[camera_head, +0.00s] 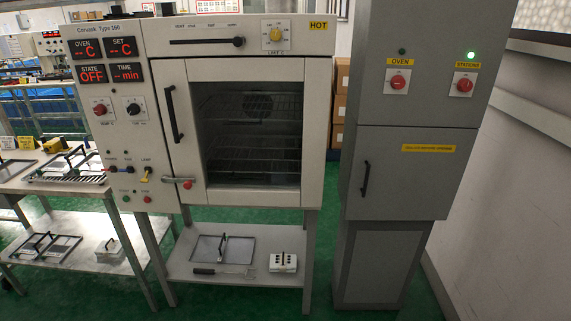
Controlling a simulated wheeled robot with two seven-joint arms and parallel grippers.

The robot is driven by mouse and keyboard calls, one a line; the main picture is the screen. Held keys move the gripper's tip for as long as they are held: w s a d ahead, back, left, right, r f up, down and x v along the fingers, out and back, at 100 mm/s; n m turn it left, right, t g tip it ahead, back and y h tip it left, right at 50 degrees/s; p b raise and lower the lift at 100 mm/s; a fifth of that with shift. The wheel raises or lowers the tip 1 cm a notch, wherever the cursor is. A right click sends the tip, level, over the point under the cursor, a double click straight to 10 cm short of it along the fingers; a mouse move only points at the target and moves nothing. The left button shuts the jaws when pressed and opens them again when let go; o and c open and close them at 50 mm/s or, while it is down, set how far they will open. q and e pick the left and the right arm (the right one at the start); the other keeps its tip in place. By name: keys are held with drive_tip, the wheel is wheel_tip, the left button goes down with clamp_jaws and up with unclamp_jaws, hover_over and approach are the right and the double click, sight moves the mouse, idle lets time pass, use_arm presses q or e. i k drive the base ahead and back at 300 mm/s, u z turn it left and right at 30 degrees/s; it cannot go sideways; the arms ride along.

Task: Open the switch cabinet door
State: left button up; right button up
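The switch cabinet (405,120) is a tall grey cabinet standing right of the oven. Its lower door (410,180) looks shut and has a black vertical handle (366,178) near its left edge. A yellow label (428,148) is on the door. Above the door are two red knobs, one under an OVEN label (399,82) and one under a STATIONS label (465,85). A green lamp (471,55) is lit above the STATIONS label; the lamp above OVEN looks dark. Neither of my grippers is in view.
A large cream oven (240,110) with a glass door stands left of the cabinet. Benches with trays are at left. A pale wall (510,200) is close on the right. Green floor shows between.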

sight(404, 173)
drive_tip(key=u, duration=0.4)
drive_tip(key=i, duration=1.05)
drive_tip(key=z, duration=0.15)
